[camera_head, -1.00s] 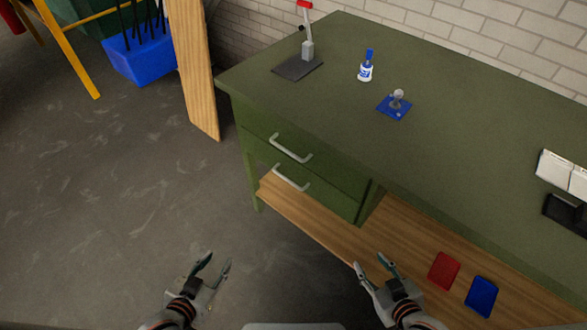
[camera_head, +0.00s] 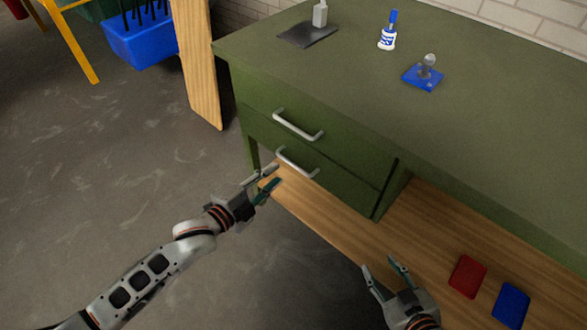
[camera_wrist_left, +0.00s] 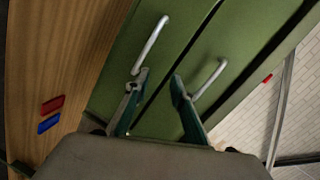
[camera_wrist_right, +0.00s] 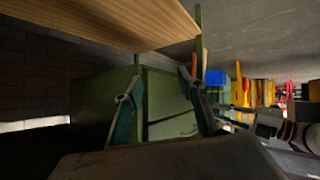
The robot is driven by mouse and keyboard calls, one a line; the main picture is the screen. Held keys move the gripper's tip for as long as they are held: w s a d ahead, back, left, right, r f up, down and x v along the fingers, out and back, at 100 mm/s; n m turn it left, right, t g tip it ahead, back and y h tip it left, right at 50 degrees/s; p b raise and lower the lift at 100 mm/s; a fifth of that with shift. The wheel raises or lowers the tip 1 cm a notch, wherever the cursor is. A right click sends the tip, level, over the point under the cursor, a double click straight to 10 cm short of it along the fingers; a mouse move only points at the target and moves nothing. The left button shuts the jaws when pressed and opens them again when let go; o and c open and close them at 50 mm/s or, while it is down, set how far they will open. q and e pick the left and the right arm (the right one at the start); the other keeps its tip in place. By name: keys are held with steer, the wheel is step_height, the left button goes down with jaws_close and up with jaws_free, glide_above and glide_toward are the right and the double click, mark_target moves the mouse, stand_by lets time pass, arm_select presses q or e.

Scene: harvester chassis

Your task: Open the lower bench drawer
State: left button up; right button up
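The green bench has two stacked drawers, both flush with the front. The lower drawer (camera_head: 335,180) has a pale bar handle (camera_head: 297,162). The upper drawer (camera_head: 330,135) has a matching handle (camera_head: 298,125). In the left wrist view the lower handle (camera_wrist_left: 150,45) is on the left, close to one fingertip, and the upper handle (camera_wrist_left: 210,78) is on the right. My left gripper (camera_head: 273,178) is open and empty, just in front of and left of the lower handle. My right gripper (camera_head: 379,264) is open and empty by the wooden shelf's front edge.
The wooden lower shelf (camera_head: 420,225) holds a red item (camera_head: 467,277) and a blue item (camera_head: 511,305). On the benchtop stand a white-and-blue bottle (camera_head: 387,35) and a blue-based part (camera_head: 423,77). The floor (camera_head: 130,170) left of the bench is clear.

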mark_target(293, 165)
arm_select(q)
steer(key=w+d+f+m+b, duration=0.1)
steer(key=w+f, duration=0.1)
steer(key=w, duration=0.1)
steer(key=w+d+f+m+b, duration=0.2)
steer(key=w, duration=0.1)
steer(key=w+d+f+m+g+h+b, duration=0.1)
steer(key=w+d+f+m+b, duration=0.1)
steer(key=w, duration=0.1)
steer(key=shift+w+d+f, duration=0.15)
steer(key=shift+w+d, duration=0.1)
steer(key=shift+w, duration=0.05)
arm_select(e)
steer(key=shift+g, duration=0.4)
steer(key=f, duration=0.1)
steer(key=s+f, duration=0.1)
steer(key=f, duration=0.3)
steer(key=shift+s+a, duration=0.3)
steer(key=shift+a, duration=0.05)
arm_select(q)
jaws_close()
